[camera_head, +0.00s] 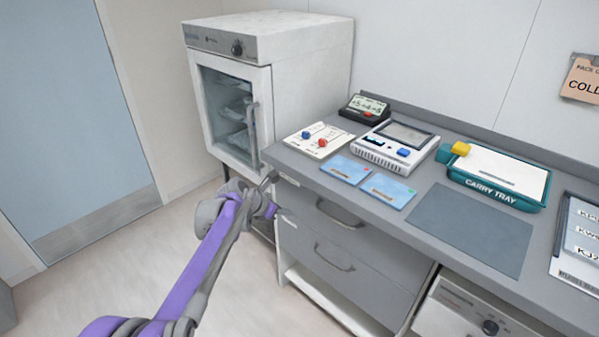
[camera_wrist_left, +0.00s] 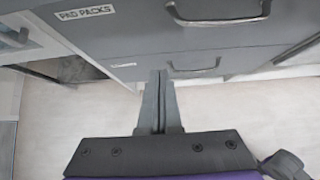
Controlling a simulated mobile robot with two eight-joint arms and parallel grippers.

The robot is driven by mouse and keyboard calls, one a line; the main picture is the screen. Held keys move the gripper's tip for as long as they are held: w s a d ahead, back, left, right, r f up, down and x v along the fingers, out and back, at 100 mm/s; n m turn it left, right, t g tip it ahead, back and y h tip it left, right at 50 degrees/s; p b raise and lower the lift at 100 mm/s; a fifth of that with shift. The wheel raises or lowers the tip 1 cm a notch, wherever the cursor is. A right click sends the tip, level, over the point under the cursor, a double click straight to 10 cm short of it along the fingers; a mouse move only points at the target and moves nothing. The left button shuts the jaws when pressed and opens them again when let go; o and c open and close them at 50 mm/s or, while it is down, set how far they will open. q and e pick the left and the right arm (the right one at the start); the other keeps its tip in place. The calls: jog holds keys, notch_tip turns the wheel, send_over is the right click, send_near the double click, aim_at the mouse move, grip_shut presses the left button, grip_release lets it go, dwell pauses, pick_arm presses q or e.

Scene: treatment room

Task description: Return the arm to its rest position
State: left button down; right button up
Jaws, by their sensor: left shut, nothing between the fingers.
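My left arm (camera_head: 215,240), purple and grey, reaches in from the lower left in the head view. My left gripper (camera_head: 277,195) is at the left front corner of the counter, before the upper drawer. In the left wrist view the left gripper's fingers (camera_wrist_left: 161,78) are together and empty, pointing toward the drawer fronts. The upper drawer (camera_wrist_left: 120,25) carries a label reading "PAD PACKS" and has a metal bar handle (camera_wrist_left: 220,12). Whether the fingers touch the drawer front is unclear. My right gripper is not in view.
A white cabinet (camera_head: 222,46) with a glass door stands left of the counter (camera_head: 390,222). On the counter are blue packets (camera_head: 347,169), a white device (camera_head: 375,150), a timer (camera_head: 364,110), a green carry tray (camera_head: 493,190) and a grey mat (camera_head: 470,230). The floor (camera_head: 100,270) at left is clear.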

pick_arm(q)
jog(key=s+a+f+m+g+y, duration=0.1)
jog(key=s+a+f+m+y, duration=0.1)
jog(key=s+m, duration=0.95)
jog(key=s+a+f+m+g+y, duration=0.1)
jog(key=s+a+f+m+y, duration=0.15)
jog(key=s+m, duration=0.95)
jog(key=s+a+f+m+y, duration=0.1)
jog(key=s+a+f+m, duration=0.2)
jog(key=s, duration=1.7)
notch_tip(320, 180, up, 20)
jog(key=w+m+p, duration=0.1)
jog(key=p, duration=1.5)
jog(key=shift+w+f+m+p, duration=0.15)
jog(key=shift+w+m+p, duration=0.05)
jog(key=shift+m+p, duration=0.15)
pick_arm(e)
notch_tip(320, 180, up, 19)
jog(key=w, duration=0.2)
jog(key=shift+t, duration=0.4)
